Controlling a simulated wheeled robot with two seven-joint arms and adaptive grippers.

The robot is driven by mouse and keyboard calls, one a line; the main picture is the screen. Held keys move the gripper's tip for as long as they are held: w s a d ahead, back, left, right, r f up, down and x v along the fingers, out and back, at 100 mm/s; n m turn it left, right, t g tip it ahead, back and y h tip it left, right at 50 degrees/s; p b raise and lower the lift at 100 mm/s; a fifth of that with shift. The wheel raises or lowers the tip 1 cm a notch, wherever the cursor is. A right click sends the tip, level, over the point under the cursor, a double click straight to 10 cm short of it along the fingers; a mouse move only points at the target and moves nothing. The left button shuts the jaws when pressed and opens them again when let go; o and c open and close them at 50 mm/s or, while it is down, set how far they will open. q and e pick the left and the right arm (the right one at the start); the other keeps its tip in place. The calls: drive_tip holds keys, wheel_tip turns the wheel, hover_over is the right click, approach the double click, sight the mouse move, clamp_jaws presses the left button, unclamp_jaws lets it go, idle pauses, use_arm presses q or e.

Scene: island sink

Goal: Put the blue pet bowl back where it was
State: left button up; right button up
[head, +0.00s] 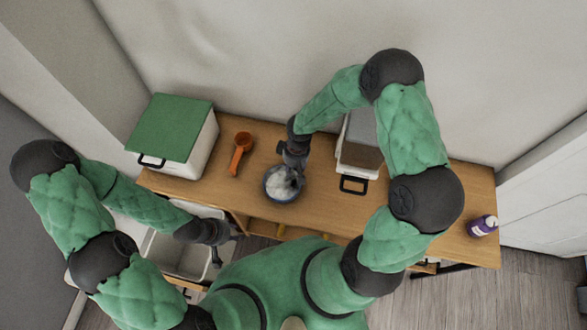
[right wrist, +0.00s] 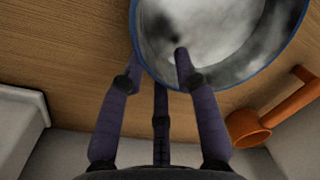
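The blue pet bowl (head: 284,184) is at the front middle of the wooden tabletop in the head view. Its inside looks mottled white and grey. It fills the top of the right wrist view (right wrist: 225,45), its blue rim cut off by the frame. My right gripper (head: 293,172) is at the bowl from above. In the right wrist view its fingers (right wrist: 160,65) straddle the rim, one inside and the others outside; whether they press on it is unclear. My left gripper (head: 217,250) hangs low at the left, apart from the bowl, over a pale bin; its fingers are small.
A white box with a green lid (head: 172,128) stands at the back left. An orange scoop (head: 240,154) lies left of the bowl. A white container with a dark handle (head: 358,157) stands to its right. A purple bottle (head: 482,226) is near the right end. The front-right tabletop (head: 444,225) looks mostly free.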

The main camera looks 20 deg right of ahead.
wheel_tip(320, 180, up, 11)
drive_tip(key=d+p, duration=0.1)
drive_tip(key=p, duration=0.1)
drive_tip(key=shift+w, duration=0.15)
drive_tip(key=shift+f, duration=0.1)
idle(0.4)
